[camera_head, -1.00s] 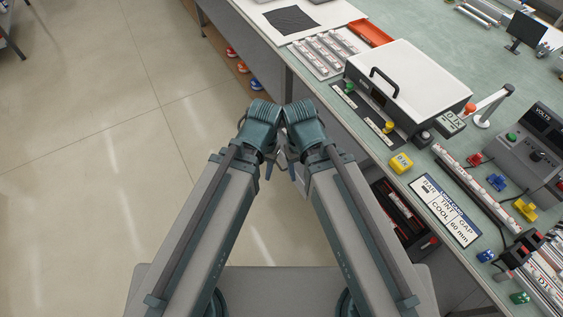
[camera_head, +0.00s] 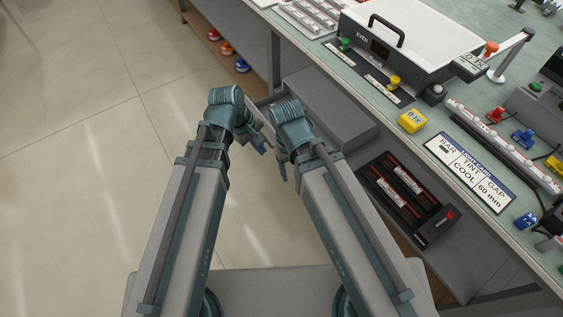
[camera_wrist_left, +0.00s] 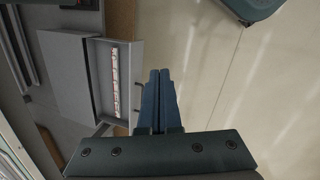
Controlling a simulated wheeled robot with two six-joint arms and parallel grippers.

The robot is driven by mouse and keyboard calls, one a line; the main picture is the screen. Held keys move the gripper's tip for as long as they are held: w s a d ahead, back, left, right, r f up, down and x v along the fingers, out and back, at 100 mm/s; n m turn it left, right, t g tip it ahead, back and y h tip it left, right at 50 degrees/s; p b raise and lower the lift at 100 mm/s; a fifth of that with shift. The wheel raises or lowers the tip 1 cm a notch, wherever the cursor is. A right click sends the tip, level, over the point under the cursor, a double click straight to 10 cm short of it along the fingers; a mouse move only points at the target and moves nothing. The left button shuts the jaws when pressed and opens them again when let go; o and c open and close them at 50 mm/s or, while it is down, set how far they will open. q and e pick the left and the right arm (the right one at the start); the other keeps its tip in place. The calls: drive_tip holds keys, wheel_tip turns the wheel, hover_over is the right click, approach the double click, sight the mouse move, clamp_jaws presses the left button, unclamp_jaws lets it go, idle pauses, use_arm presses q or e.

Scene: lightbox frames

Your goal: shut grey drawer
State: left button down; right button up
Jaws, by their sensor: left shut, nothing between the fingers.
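The grey drawer (camera_wrist_left: 130,62) stands partly pulled out of its grey housing (camera_wrist_left: 66,75) in the left wrist view, with a pale patterned strip inside and a handle on its front. In the head view the housing (camera_head: 325,108) sits under the bench, and the drawer is mostly hidden behind my grippers. My left gripper (camera_head: 262,142) is shut and empty, over the floor in front of the drawer; its fingers (camera_wrist_left: 157,98) lie to the right of the drawer front in the wrist view, apart from it. My right gripper (camera_head: 283,172) is beside it, its fingers too small to judge.
A dark open tray (camera_head: 385,190) with red-trimmed strips lies under the bench, right of my right arm. The bench top carries a white box with a handle (camera_head: 415,40), a label card (camera_head: 475,168) and a yellow block (camera_head: 412,121). The floor at left is clear.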

use_arm(q)
drive_tip(key=w+a+f+n+t+h+b, duration=0.1)
drive_tip(key=w+f+n+t+h+b, duration=0.1)
drive_tip(key=w+f+n+b, duration=0.6)
drive_tip(key=w+a+f+n+t+h+b, duration=0.1)
drive_tip(key=w+f+n+t+h+b, duration=0.2)
drive_tip(key=f+n+b, duration=0.75)
drive_tip(key=w+d+f+m+g+b, duration=0.1)
drive_tip(key=w+d+f+m+b, duration=0.1)
drive_tip(key=w+d+f+b, duration=0.4)
drive_tip(key=shift+d+f+m+b, duration=0.35)
drive_tip(key=shift+d+f+b, duration=0.2)
drive_tip(key=shift+d+b, duration=1.3)
drive_tip(key=shift+a, duration=0.15)
